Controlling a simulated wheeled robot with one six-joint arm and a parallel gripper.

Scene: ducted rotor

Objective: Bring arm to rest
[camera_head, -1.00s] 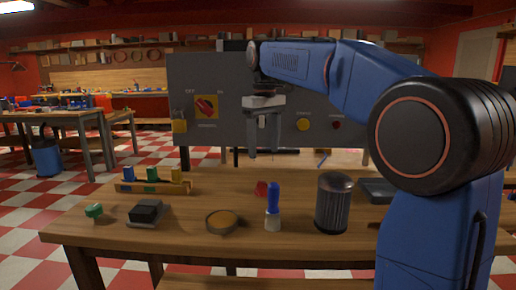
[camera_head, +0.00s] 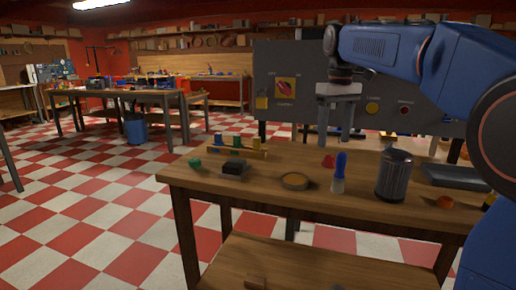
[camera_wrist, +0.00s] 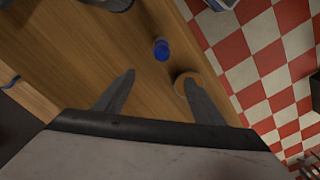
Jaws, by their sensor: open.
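My gripper (camera_head: 334,124) hangs from my blue arm, fingers down, above the back part of the wooden table (camera_head: 215,180), in front of the grey panel. In the wrist view its two fingers (camera_wrist: 157,92) are spread apart with only bare tabletop between them. It holds nothing. A blue-handled tool (camera_head: 339,172) stands upright below it on the table, and its blue top shows in the wrist view (camera_wrist: 161,48). A round shallow dish (camera_head: 295,181) lies to its left, partly behind one finger in the wrist view.
The grey panel (camera_head: 290,112) with a red switch stands at the table's back. A dark ribbed canister (camera_head: 394,175), a grey tray (camera_head: 455,176), a black block (camera_head: 236,168), a green knob (camera_head: 195,163) and a coloured-peg rack (camera_head: 238,146) occupy the tabletop. Checkered floor (camera_head: 85,215) is open at left.

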